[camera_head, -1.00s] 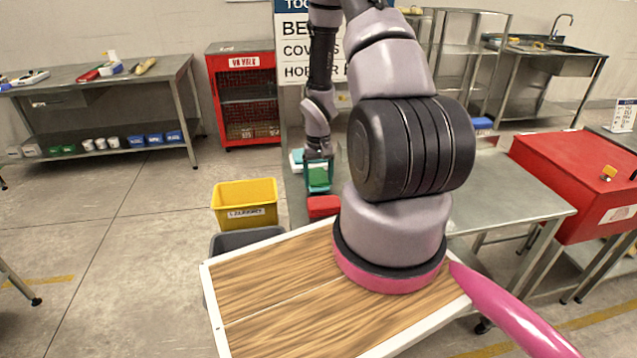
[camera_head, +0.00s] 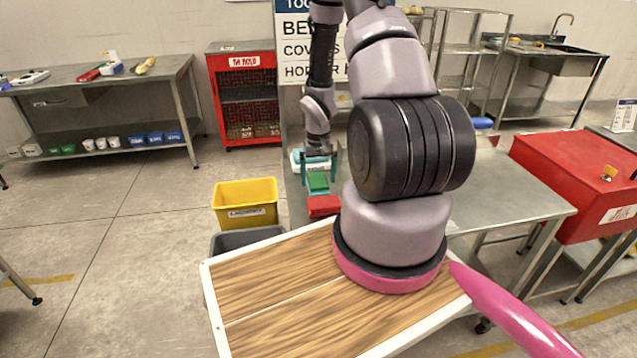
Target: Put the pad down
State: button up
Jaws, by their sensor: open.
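The green pad (camera_head: 318,182) lies in or on a small teal-edged holder on the steel bench, just in front of my gripper. My gripper (camera_head: 320,174) is open, with its teal fingers above and slightly behind the pad. The pad looks flat and free of the fingers, though the view is small and I cannot tell whether a finger touches it.
A red block (camera_head: 323,205) sits just in front of the pad. A white and teal item (camera_head: 297,160) is behind, left of the gripper. A yellow bin (camera_head: 246,203) and a dark grey bin (camera_head: 247,239) stand left of the bench. My arm hides part of the bench.

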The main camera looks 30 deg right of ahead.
notch_tip(320, 180, up, 10)
notch_tip(320, 180, up, 11)
jog(key=t, duration=0.1)
send_over(319, 183)
jog(key=a, duration=0.2)
jog(key=s+a+r+t, duration=0.1)
jog(key=s+a+r, duration=0.1)
jog(key=r, duration=0.4)
jog(key=s+a+r+t, duration=0.1)
jog(key=s+r, duration=0.1)
jog(key=r, duration=0.5)
jog(key=s+a+r+t+y, duration=0.1)
jog(key=s+a+r+t, duration=0.1)
jog(key=s+a+r, duration=0.2)
jog(key=s+a+r+m+t+y, duration=0.1)
jog(key=s+a+r, duration=0.3)
jog(key=s+r, duration=0.5)
jog(key=shift+s+r+t, duration=0.15)
jog(key=shift+s+t, duration=0.3)
jog(key=shift+t, duration=0.15)
jog(key=shift+w, duration=0.1)
